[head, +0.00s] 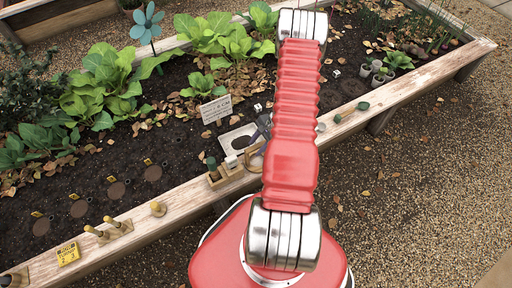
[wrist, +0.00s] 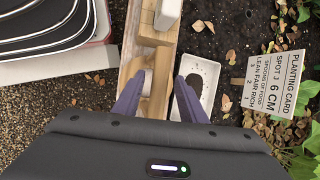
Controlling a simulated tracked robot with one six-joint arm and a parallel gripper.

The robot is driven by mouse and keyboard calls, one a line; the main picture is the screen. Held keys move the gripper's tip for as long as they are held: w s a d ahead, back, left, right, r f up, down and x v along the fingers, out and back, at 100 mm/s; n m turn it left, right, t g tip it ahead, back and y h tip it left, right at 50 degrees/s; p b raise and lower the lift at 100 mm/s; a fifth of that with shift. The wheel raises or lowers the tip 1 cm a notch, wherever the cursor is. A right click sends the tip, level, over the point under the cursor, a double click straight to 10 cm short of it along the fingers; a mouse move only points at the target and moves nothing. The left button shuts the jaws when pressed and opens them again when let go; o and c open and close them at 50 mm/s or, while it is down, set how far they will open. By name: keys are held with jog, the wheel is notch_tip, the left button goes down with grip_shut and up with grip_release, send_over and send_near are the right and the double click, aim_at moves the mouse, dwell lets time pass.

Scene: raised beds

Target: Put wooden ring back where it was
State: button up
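A tan, ring-like wooden piece (head: 256,160) lies on the front rim of the raised bed, partly hidden by my arm and gripper in the head view. I take it to be the wooden ring. In the wrist view a pale tan wooden piece (wrist: 158,92) shows between my fingers; its full shape is hidden, so I cannot tell if it is the same ring. My gripper (wrist: 156,80) has two purple fingers, spread apart over the rim, with a visible gap around the wood. In the head view my gripper (head: 264,128) is mostly hidden behind my arm.
A white tray with a dark round hollow (head: 238,138) sits beside the rim, with a planting card (head: 216,109) behind it. Small wooden blocks (head: 222,176) stand left of my gripper.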

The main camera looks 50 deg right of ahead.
jog(key=v, duration=1.1)
jog(key=shift+a, duration=0.1)
dwell(0.5)
jog(key=w+a+r+n+h, duration=0.1)
jog(key=w+a+r+n, duration=0.2)
jog(key=a+r, duration=0.45)
jog(key=w+a+r+n, duration=0.3)
jog(key=a+r+n, duration=0.1)
jog(key=r, duration=0.6)
jog(key=w+a+r+n+h, duration=0.1)
jog(key=w+a+r+n, duration=0.3)
jog(key=r, duration=0.5)
jog(key=s+a+r+n+t+h, duration=0.1)
jog(key=s+a+r+n, duration=0.4)
jog(key=a, duration=0.5)
jog(key=s+a+r+n+t, duration=0.1)
jog(key=s+a+r+n, duration=0.4)
jog(key=s+a+r, duration=0.4)
jog(key=shift+s+a+r+h, duration=0.15)
jog(key=shift+a+r+h, duration=0.25)
jog(key=shift+r, duration=0.75)
